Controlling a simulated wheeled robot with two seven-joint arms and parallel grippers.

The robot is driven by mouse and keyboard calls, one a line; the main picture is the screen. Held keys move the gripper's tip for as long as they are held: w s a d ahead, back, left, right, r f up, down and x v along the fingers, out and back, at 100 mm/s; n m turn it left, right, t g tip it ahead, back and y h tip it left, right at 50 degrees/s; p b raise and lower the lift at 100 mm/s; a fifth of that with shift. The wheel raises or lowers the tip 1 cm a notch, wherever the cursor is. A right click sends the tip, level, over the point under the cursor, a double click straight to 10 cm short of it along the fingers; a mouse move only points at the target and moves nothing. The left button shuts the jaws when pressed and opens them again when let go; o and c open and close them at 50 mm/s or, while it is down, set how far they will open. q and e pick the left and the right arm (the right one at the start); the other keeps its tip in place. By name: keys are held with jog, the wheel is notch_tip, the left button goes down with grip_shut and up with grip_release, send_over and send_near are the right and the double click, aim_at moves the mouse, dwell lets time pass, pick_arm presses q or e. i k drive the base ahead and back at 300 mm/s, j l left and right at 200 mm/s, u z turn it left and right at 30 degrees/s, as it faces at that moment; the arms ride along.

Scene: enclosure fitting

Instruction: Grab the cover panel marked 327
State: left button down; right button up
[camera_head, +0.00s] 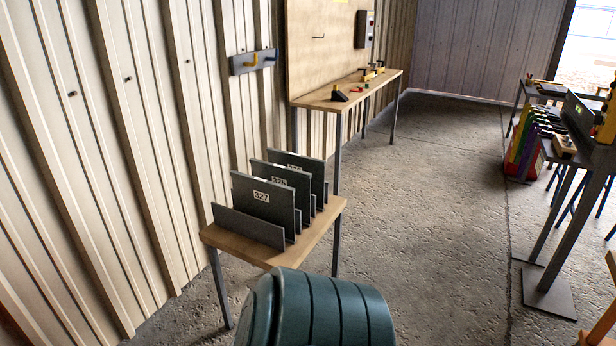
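The cover panel marked 327 (263,198) is a dark grey flat plate with a small white label, which seems to read 327. It stands upright in a rack on a small wooden-topped table (325,228), behind a low blank grey front plate (248,226). Two more dark panels with white labels stand behind it: a middle panel (290,181) and a rear panel (312,168). Their labels are partly covered and too small to read surely. The lower part of the 327 panel is hidden by the front plate. Neither of my grippers is in view.
A ribbed metal wall runs close along the left, with a wall bracket (253,62) on it. A long wooden bench (350,90) with small items stands behind. Tables with coloured upright items (525,140) stand at right. The concrete floor (430,200) between is clear.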

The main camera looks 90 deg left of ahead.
aim_at(271, 202)
jog(key=u, duration=3.1)
jog(key=i+l+u, duration=0.1)
jog(key=i+l, duration=0.15)
jog(key=i+l+u, duration=0.1)
jog(key=l, duration=0.25)
jog(key=i+l+u, duration=0.1)
jog(key=i+l, duration=0.2)
jog(key=i+l+u, duration=0.1)
jog(key=i+l, duration=0.15)
jog(key=i+l+u, duration=0.1)
jog(key=l, duration=0.35)
jog(key=i+l+u, duration=0.1)
jog(key=i+l, duration=0.35)
jog(key=l, duration=0.3)
jog(key=j+u, duration=0.05)
